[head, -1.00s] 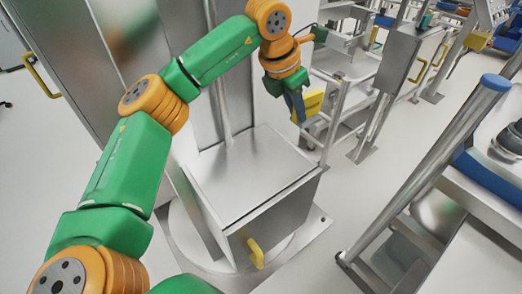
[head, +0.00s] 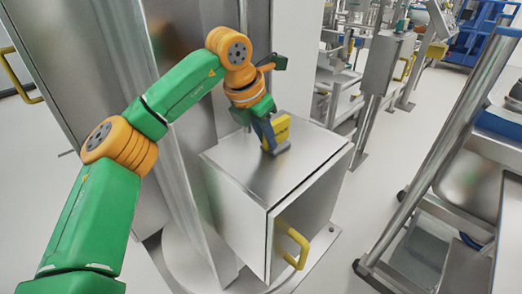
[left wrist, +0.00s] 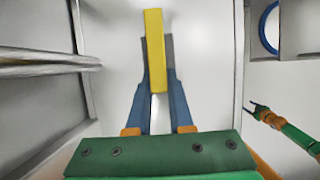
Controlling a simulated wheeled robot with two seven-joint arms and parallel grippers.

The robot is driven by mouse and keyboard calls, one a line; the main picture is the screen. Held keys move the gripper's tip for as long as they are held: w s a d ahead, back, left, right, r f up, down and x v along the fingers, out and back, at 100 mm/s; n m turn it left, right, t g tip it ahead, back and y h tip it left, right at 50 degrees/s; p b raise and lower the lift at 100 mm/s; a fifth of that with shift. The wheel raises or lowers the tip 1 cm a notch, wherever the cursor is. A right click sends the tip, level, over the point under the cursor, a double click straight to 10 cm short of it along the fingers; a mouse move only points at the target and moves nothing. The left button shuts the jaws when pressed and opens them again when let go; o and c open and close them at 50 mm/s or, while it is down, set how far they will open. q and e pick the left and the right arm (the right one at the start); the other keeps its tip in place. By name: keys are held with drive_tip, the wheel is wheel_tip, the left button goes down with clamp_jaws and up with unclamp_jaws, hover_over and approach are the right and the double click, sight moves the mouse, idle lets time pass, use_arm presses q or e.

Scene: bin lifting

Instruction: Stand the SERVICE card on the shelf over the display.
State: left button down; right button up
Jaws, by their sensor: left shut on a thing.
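My left gripper (head: 268,140) is shut on a yellow card (head: 280,127), the likely SERVICE card; its lettering is not readable. The card is upright over the top of a steel cabinet; I cannot tell if it touches. In the left wrist view the yellow card (left wrist: 154,45) is seen edge-on between the two blue-grey fingers of the left gripper (left wrist: 156,90), with a grey part beside it. A small green and orange arm at the right of that view ends in a dark gripper (left wrist: 258,106), apparently my right one, too small to judge. I cannot make out the shelf or the display.
The steel cabinet (head: 235,170) has a bare flat top and a yellow handle (head: 293,246) on its front. A tall steel column stands behind it at the left. A railed steel cart (head: 435,150) is at the right, with clear floor between.

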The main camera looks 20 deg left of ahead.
use_arm(q)
drive_tip(key=c, duration=0.8)
unclamp_jaws()
